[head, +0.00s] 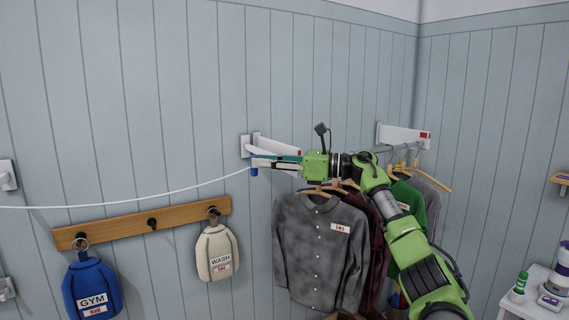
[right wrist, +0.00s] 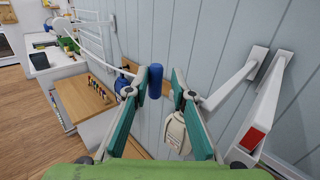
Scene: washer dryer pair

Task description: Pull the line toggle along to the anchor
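The line toggle is a small dark blue cylinder (head: 254,171) at the right end of a white line (head: 150,204) that sags in from the left. My right gripper (head: 262,162) reaches leftward to it along the wall. In the right wrist view the toggle (right wrist: 155,82) hangs upright between the fingertips (right wrist: 161,80), nearer the left finger, with space at the right finger. The fingers are open. I cannot tell whether the left finger touches it. I cannot tell which fitting is the anchor; a white wall bracket (head: 246,146) stands just behind the gripper. My left gripper is not in view.
A wooden hook rail (head: 140,224) holds a blue bag (head: 92,280) and a cream bag (head: 217,246) below the line. Shirts (head: 320,255) hang below my right arm. A second white bracket (head: 402,136) is to the right. The wall above is clear.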

